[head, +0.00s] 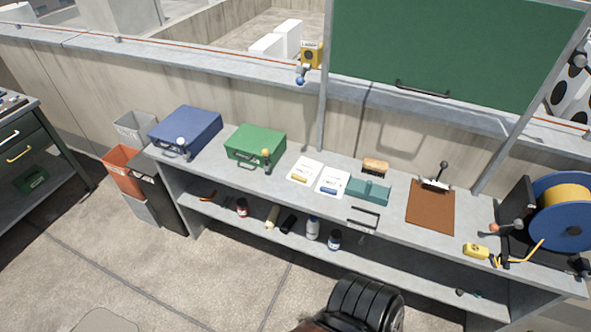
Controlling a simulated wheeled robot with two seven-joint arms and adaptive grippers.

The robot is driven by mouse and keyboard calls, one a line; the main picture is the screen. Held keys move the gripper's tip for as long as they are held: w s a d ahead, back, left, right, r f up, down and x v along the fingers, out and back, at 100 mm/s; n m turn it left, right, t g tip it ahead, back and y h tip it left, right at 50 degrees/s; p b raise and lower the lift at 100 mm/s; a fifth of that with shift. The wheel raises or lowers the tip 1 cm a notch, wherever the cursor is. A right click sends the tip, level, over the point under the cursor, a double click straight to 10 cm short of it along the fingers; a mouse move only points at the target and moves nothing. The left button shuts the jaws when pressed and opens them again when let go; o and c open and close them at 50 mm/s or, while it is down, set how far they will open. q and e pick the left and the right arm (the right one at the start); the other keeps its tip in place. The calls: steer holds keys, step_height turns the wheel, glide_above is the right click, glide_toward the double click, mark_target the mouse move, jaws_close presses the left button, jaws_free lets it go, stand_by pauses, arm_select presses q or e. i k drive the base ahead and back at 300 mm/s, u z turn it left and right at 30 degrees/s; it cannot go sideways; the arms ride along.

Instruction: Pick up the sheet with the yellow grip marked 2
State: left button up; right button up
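Two white sheets lie side by side on the grey bench top, between the green case and a teal box. The left sheet (308,168) has a yellow grip (299,178) along its lower edge. The right sheet (334,178) has a blue grip (328,188). Any number on the grips is too small to read. Neither of my grippers shows in the head view, and nothing is on the sheets.
The bench (395,222) also holds a blue case (190,128), a green case (257,142), the teal box (370,191), a brown clipboard (431,210) and a cable reel (567,217). A green board (450,50) stands behind. Bottles and tools sit on the lower shelf (395,268).

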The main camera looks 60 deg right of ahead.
mark_target(305, 172)
steer(key=z, duration=0.4)
steer(key=i, duration=0.7)
steer(key=z, duration=0.65)
